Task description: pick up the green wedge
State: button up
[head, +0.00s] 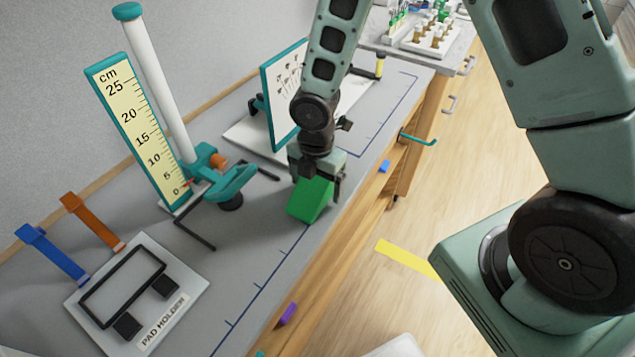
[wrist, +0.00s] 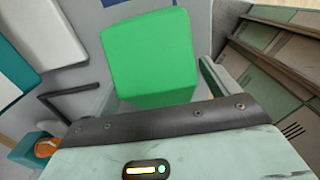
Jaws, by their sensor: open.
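The green wedge (head: 310,199) stands on the grey bench top (head: 258,243) near its front edge. My gripper (head: 318,182) is directly above and around its upper part, pointing down. In the wrist view the wedge (wrist: 150,48) fills the upper middle, between the open fingers of my gripper (wrist: 158,88). The right finger shows beside the wedge with a small gap. The left finger is partly hidden behind the dark bar of my gripper. I cannot tell whether either finger touches the wedge.
A teal clamp stand with a cm scale (head: 138,130) stands left of the wedge. Black bent rods (head: 195,233) lie between them. A white board with a teal frame (head: 285,85) stands close behind my gripper. A pad holder (head: 180,310) sits at lower left. The bench's front strip is mostly clear.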

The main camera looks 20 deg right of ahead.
jog(key=shift+f, duration=0.55)
jog(key=c, duration=1.1)
jog(key=shift+r, duration=0.15)
